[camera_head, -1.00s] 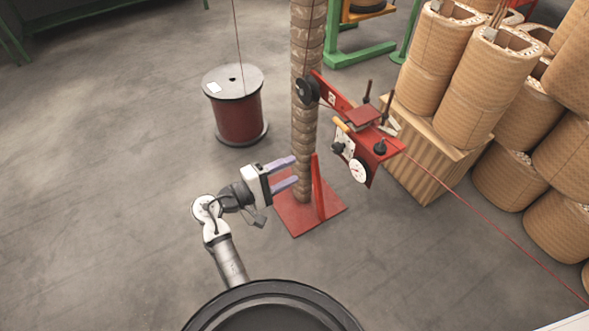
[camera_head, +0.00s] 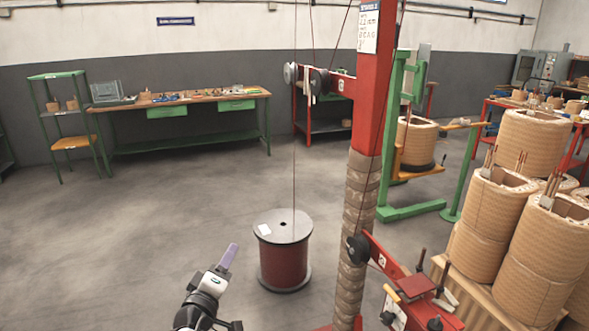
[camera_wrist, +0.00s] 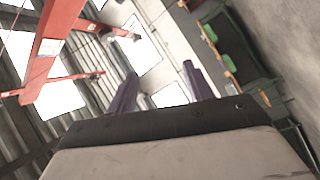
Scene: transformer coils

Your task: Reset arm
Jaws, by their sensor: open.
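My gripper (camera_head: 229,258) shows at the bottom of the head view, left of the dark red wire spool (camera_head: 283,262) and apart from it. Only one purple finger shows clearly there. In the wrist view both purple fingers of my gripper (camera_wrist: 158,88) stand apart with nothing between them, so it is open and empty. The wrist view looks upward past the red stand (camera_wrist: 50,50) toward the ceiling and wall. My lower arm is out of the head view.
A red post (camera_head: 372,90) with a wrapped lower part stands right of the spool, with a red bracket (camera_head: 400,280) sticking out. Several wound coils (camera_head: 540,250) fill the right side. A workbench (camera_head: 190,100) stands at the back. The floor on the left is clear.

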